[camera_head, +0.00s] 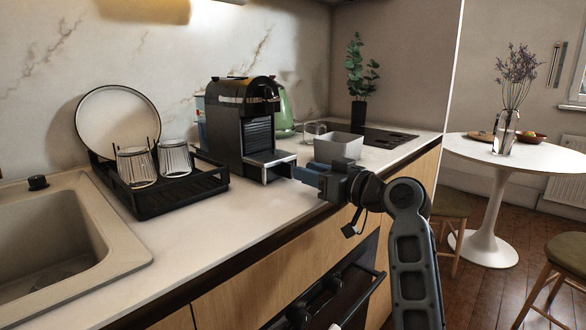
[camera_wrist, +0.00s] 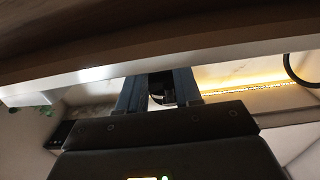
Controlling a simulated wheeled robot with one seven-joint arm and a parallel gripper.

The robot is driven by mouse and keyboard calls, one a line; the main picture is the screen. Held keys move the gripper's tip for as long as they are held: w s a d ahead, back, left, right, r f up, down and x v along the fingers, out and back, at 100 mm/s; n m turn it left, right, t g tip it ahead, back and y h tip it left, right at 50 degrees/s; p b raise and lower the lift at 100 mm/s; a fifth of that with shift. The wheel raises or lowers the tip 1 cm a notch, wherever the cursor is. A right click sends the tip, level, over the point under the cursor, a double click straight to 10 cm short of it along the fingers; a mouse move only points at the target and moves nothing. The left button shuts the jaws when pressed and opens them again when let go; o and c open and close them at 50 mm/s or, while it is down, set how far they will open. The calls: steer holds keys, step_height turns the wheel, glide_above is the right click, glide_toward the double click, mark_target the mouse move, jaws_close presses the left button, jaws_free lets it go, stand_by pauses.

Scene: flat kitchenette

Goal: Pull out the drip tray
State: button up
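The black coffee machine (camera_head: 226,128) stands on the counter in the head view. Its drip tray (camera_head: 271,161) sits low at the front, under the spout, with a pale metallic front face. My gripper (camera_head: 300,173) reaches in from the right, level with the tray, its fingertips close to the tray's front right edge. I cannot tell whether they touch it. In the wrist view my gripper (camera_wrist: 160,82) has its two fingers parted, with a gap between them. A dark shape shows in that gap; I cannot tell what it is.
A grey square container (camera_head: 338,146) and a glass mug (camera_head: 315,131) stand right of the machine. A black dish rack (camera_head: 180,202) with two glasses and a plate is on the left, beside the sink (camera_head: 45,240). Bare counter (camera_head: 225,215) lies in front.

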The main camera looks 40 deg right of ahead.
mark_target(291, 166)
steer(key=shift+w, duration=2.2)
jaws_close()
steer(key=shift+s, duration=0.1)
